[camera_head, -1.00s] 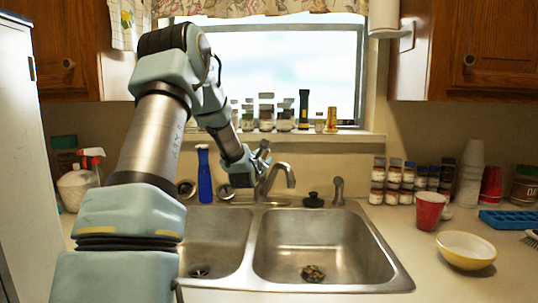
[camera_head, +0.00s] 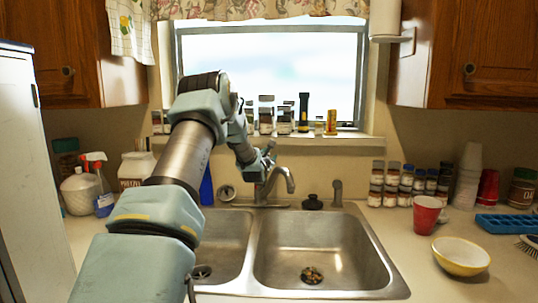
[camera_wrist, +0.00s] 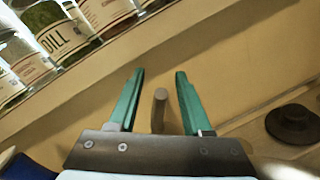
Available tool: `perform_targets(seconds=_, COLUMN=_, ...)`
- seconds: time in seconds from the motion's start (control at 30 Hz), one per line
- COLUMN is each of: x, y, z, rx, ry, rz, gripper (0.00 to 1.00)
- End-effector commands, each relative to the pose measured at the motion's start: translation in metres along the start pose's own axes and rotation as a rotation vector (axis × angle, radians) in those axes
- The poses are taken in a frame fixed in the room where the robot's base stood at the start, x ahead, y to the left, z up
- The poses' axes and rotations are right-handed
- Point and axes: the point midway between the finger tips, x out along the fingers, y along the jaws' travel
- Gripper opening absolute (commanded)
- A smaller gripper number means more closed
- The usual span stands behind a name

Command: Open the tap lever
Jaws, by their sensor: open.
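The silver tap (camera_head: 284,177) stands behind the double sink, its curved spout over the divider. My gripper (camera_head: 268,152) is at the top of the tap body, where its fingers are small and partly hidden by my wrist. In the wrist view my gripper (camera_wrist: 159,74) is open, with two green fingers apart. A grey rod, seemingly the tap lever (camera_wrist: 159,108), stands between the fingers, with a visible gap on each side. Its lower end is hidden behind the gripper body.
A dark round stopper (camera_head: 313,202) and a small sprayer (camera_head: 337,193) stand right of the tap. Jars (camera_head: 266,118) line the window sill above my gripper. A blue bottle (camera_head: 206,186) is behind my arm. The sink basins (camera_head: 320,245) are clear except for the drains.

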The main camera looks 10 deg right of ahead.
Motion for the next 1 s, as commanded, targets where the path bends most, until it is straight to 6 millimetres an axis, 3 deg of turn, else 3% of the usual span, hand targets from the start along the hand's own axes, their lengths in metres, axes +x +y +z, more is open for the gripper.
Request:
perform_targets(seconds=0.13, x=-0.0002, y=0.0, z=-0.0002, rx=0.0, ry=0.0, rz=0.0, gripper=0.47)
perform_targets(seconds=0.57, x=-0.0004, y=0.0001, z=0.0, rx=0.0, ry=0.0, rz=0.0, gripper=0.0)
perform_targets(seconds=1.0, x=-0.0005, y=0.0, z=-0.0001, rx=0.0, ry=0.0, rz=0.0, gripper=0.0)
